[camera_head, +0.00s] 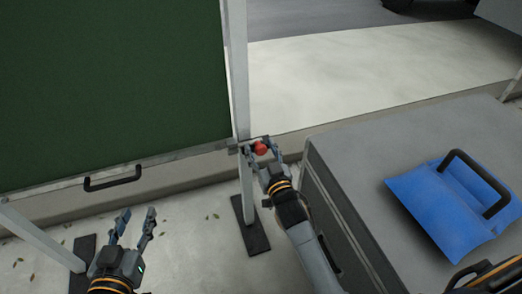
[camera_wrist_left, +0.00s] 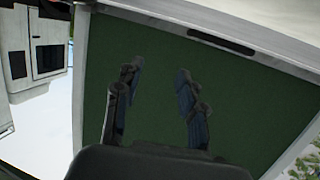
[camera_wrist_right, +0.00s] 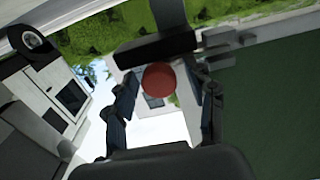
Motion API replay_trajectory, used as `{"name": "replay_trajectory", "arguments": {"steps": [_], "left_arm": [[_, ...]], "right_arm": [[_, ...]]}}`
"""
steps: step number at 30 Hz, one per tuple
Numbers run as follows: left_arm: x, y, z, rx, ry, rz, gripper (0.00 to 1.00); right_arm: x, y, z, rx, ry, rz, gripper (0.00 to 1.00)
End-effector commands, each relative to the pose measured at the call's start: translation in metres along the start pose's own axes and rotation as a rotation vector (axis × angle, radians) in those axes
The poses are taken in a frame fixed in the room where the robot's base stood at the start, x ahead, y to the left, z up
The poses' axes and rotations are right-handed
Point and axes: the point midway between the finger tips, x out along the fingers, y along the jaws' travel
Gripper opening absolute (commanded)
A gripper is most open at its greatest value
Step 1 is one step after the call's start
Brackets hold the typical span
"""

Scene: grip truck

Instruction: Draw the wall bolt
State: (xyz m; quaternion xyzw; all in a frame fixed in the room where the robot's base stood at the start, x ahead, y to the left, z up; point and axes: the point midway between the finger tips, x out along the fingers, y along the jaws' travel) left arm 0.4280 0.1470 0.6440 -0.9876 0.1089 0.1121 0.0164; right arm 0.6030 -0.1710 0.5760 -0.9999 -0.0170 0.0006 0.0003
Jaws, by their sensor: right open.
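The wall bolt shows as a red round knob (camera_head: 261,148) on the post at the lower right corner of a green panel (camera_head: 110,80). My right gripper (camera_head: 262,152) is open with its fingers on either side of the knob. In the right wrist view the red knob (camera_wrist_right: 159,80) sits between the open fingertips (camera_wrist_right: 165,92), with a dark bar behind it. I cannot tell whether the fingers touch it. My left gripper (camera_head: 136,222) is open and empty below the panel; the left wrist view shows its spread fingers (camera_wrist_left: 160,85) before the green surface.
A black handle (camera_head: 113,179) is on the panel's lower edge. A metal post (camera_head: 247,195) stands on a dark foot. A grey box (camera_head: 350,165) at right carries a blue cushion-like object (camera_head: 440,205) with a black handle. Pale floor with scattered leaves is open below.

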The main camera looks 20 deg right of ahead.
Motion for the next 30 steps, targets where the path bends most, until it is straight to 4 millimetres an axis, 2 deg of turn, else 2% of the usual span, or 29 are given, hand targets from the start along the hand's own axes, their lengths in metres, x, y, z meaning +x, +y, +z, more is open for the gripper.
{"name": "replay_trajectory", "arguments": {"steps": [7, 8, 15, 23, 30], "left_arm": [[0.0, 0.0, -0.001, 0.0, 0.004, 0.0, 0.4], [0.0, 0.0, -0.001, 0.0, 0.004, 0.0, 0.4], [0.0, 0.0, -0.001, 0.0, 0.003, 0.0, 0.4], [0.0, 0.0, -0.001, 0.0, -0.005, -0.001, 0.4], [-0.017, -0.007, 0.047, 0.0, -0.274, -0.015, 0.4]], "right_arm": [[0.001, 0.0, 0.0, -0.001, 0.0, 0.0, 0.55], [0.001, 0.0, 0.0, -0.001, 0.0, 0.0, 0.51], [0.001, 0.0, 0.0, -0.001, 0.001, 0.0, 0.02], [0.001, 0.002, -0.001, -0.001, 0.001, 0.0, 0.0], [0.001, 0.019, -0.003, -0.004, -0.001, 0.0, 0.0]]}}
